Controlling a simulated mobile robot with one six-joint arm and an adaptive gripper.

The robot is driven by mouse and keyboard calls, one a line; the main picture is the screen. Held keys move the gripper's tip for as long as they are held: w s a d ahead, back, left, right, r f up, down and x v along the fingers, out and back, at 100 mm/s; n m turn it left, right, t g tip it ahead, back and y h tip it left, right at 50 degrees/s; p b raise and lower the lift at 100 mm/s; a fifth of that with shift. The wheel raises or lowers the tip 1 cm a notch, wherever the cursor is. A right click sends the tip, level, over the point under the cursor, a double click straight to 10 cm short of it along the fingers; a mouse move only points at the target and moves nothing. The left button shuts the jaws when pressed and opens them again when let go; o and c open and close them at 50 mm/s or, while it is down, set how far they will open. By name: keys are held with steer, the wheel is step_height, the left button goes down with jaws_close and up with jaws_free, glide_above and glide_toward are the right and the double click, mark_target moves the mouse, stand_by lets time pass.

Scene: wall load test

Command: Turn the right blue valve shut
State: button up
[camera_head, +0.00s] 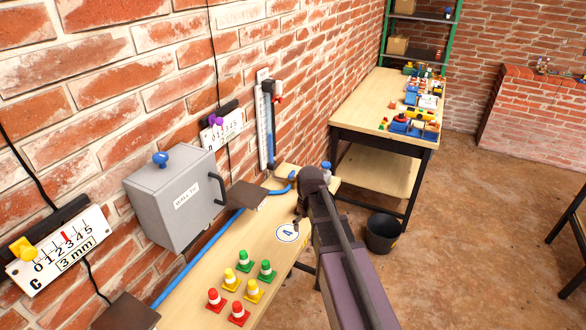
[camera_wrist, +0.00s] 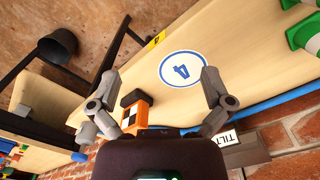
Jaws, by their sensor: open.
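A blue knob (camera_head: 160,158), possibly a valve, sits on top of the grey wall box at the left of the head view. A small blue-topped part (camera_head: 326,166) shows just behind my wrist; I cannot tell for sure whether it is the right valve. My gripper (camera_head: 301,212) hangs over the bench near the round "4" mark (camera_head: 288,233), its tips partly hidden by the arm. In the wrist view my gripper (camera_wrist: 160,78) has its fingers wide apart with nothing held. A grey cylinder (camera_wrist: 87,131) with a blue part (camera_wrist: 78,157) beside it lies near the left finger.
An orange block with a checker mark (camera_wrist: 136,112) lies near my gripper. Several cones (camera_head: 240,285) stand on the bench (camera_head: 215,265). A blue hose (camera_head: 205,255) runs along the wall beneath the grey box (camera_head: 180,198). A black bucket (camera_head: 382,233) stands on the floor.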

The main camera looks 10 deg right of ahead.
mark_target(292, 173)
steer(key=w+r+n+p, duration=0.2)
steer(key=w+r, duration=0.1)
steer(key=w, duration=0.8)
steer(key=w+r+n+p, duration=0.2)
steer(key=w+n+p, duration=0.1)
steer(key=w, duration=0.8)
steer(key=w+r+n+p, duration=0.2)
steer(key=w+r, duration=0.1)
steer(key=w, duration=0.8)
steer(key=shift+r+n+p, duration=0.35)
steer(key=shift+n, duration=0.05)
steer(key=shift+f, duration=0.1)
step_height(292, 173, down, 12)
steer(key=b, duration=1.2)
steer(key=c, duration=1.1)
